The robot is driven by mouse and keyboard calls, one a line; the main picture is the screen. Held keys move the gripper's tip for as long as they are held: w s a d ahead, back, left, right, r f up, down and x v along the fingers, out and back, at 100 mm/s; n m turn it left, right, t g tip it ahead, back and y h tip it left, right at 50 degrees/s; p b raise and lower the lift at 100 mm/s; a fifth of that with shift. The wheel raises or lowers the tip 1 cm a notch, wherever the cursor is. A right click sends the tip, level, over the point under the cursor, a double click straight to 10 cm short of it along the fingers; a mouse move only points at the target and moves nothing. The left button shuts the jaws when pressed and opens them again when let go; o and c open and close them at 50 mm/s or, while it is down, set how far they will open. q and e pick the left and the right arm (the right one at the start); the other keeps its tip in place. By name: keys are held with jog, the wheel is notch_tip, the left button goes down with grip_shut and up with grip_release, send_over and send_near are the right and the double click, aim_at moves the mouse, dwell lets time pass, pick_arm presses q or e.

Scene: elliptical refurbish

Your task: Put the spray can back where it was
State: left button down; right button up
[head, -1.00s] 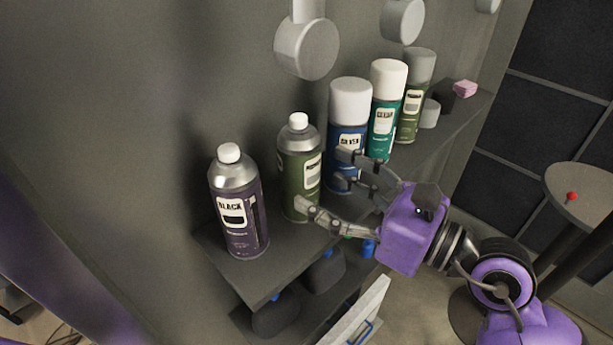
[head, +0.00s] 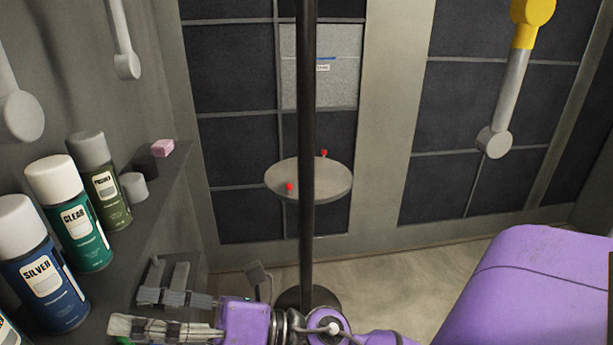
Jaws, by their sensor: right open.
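Spray cans stand upright in a row on the grey shelf (head: 165,215) at the left of the head view. I see a blue SILVER can (head: 62,300) with a white cap, a teal CLEAR can (head: 90,250) with a white cap, and an olive green can (head: 116,211) with a grey cap. A sliver of another can (head: 6,333) shows at the lower left corner. My right gripper (head: 131,311) is open and empty, to the right of the SILVER can. My left gripper is out of view. The frames do not show which can the task means.
A dark block (head: 144,163), a pink block (head: 162,148) and a small grey cap (head: 134,187) sit at the shelf's far end.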

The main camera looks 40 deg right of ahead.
jog(key=s+d+f+m+t+h, duration=0.1)
jog(key=d+f+m+t+h, duration=0.1)
jog(key=d+f+m+h, duration=0.75)
jog(key=s+d+f+m+t+h, duration=0.15)
jog(key=d+f+m+h, duration=0.25)
jog(key=f+m, duration=0.9)
jog(key=s+d+f+m+g+h, duration=0.2)
jog(key=s+f+m+g, duration=0.6)
jog(key=s+f+m, duration=0.6)
jog(key=s+f+h, duration=0.1)
jog(key=s+f, duration=0.7)
jog(key=shift+s+f, duration=0.35)
jog(key=shift+s, duration=0.05)
jog(key=shift+g+h, duration=0.25)
